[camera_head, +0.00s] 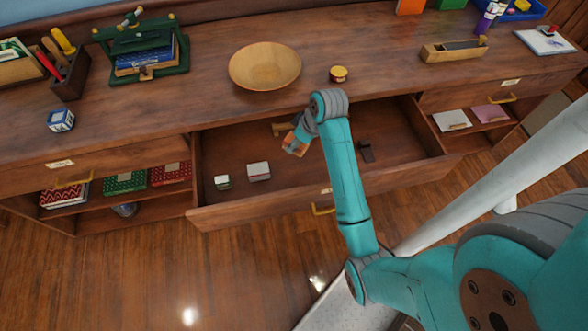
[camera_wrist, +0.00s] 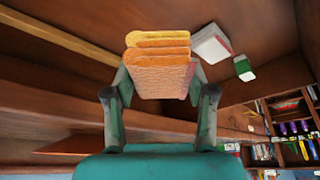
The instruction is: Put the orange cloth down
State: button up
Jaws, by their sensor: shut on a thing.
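The orange cloth (camera_wrist: 158,70) is folded in layers and held between the fingers of my gripper (camera_wrist: 160,88) in the wrist view. In the head view the cloth (camera_head: 293,144) shows as a small orange patch at the end of my gripper (camera_head: 300,138), over the open drawer (camera_head: 312,191). My gripper is shut on the cloth. I cannot tell whether the cloth touches the drawer floor. Part of the cloth is hidden behind my gripper in the head view.
In the drawer lie a white box (camera_head: 259,171), a small green-and-white box (camera_head: 222,182) and a dark object (camera_head: 366,152). A wooden bowl (camera_head: 265,66) and a yellow-lidded jar (camera_head: 338,74) stand on the counter above. The drawer's front left and right floor have free room.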

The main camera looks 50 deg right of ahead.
aim_at(293, 165)
jog(key=shift+s+a+f, duration=0.15)
jog(key=shift+s+f, duration=0.1)
jog(key=shift+f, duration=0.1)
notch_tip(293, 165, down, 10)
jog(key=shift+a+r, duration=0.1)
jog(key=shift+f, duration=0.2)
jog(key=o, duration=1)
jog(key=v, duration=1.2)
jog(key=shift+r, duration=0.15)
